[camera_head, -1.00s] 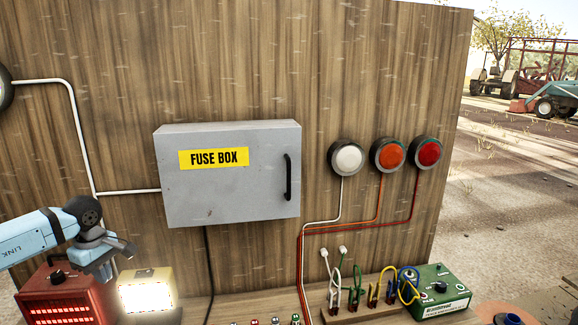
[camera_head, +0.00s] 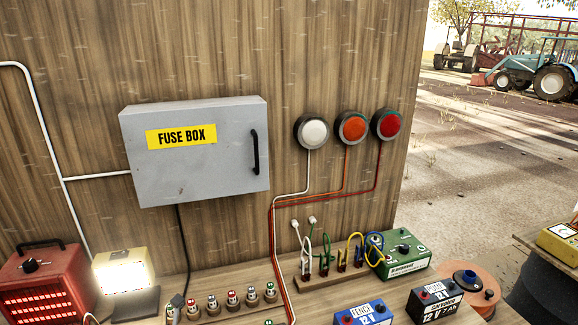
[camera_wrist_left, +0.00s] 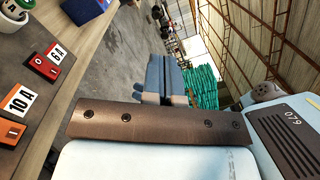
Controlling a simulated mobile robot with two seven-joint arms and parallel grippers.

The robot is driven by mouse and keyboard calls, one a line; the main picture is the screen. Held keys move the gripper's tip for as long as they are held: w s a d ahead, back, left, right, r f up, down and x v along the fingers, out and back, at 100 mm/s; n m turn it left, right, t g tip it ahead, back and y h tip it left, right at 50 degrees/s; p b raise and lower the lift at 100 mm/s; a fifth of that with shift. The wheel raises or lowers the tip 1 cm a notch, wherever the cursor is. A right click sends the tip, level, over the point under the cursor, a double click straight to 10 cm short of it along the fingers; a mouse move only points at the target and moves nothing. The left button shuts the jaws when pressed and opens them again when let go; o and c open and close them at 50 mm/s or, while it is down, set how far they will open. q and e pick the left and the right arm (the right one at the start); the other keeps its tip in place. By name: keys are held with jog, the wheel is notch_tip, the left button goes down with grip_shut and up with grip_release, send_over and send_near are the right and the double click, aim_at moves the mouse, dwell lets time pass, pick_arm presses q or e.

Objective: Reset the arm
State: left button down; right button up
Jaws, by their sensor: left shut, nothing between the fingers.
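My left gripper (camera_wrist_left: 165,62) shows in the left wrist view as two blue-grey fingers side by side beyond a brown bracket. It is shut, with nothing between the fingers. It is out of the head view, and it touches nothing that I can see. My right gripper is in neither view. The grey fuse box (camera_head: 200,175) hangs on the wooden wall with its door shut.
A red heater (camera_head: 45,280) and a lit lamp (camera_head: 125,270) stand at the left. Several small fuses (camera_head: 232,298), a green tester (camera_head: 405,255) and two batteries (camera_head: 365,313) (camera_head: 435,300) stand along the bench. In the wrist view, labelled switches (camera_wrist_left: 20,105) lie at the left edge; open floor (camera_wrist_left: 125,60) lies beyond.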

pick_arm(q)
jog(key=s+a+f+n+t+y, duration=0.2)
jog(key=s+f+n+y, duration=0.5)
jog(key=n, duration=1)
jog(key=s+a+f+n+t+y, duration=0.2)
jog(key=s+a+f+n+y, duration=0.2)
jog(key=n, duration=1.4)
jog(key=s+f+y, duration=0.3)
jog(key=s+f, duration=0.4)
jog(key=shift+a+f+n+t+p, duration=0.2)
jog(key=shift+a+n+t+p, duration=0.1)
jog(key=shift+a+p, duration=0.1)
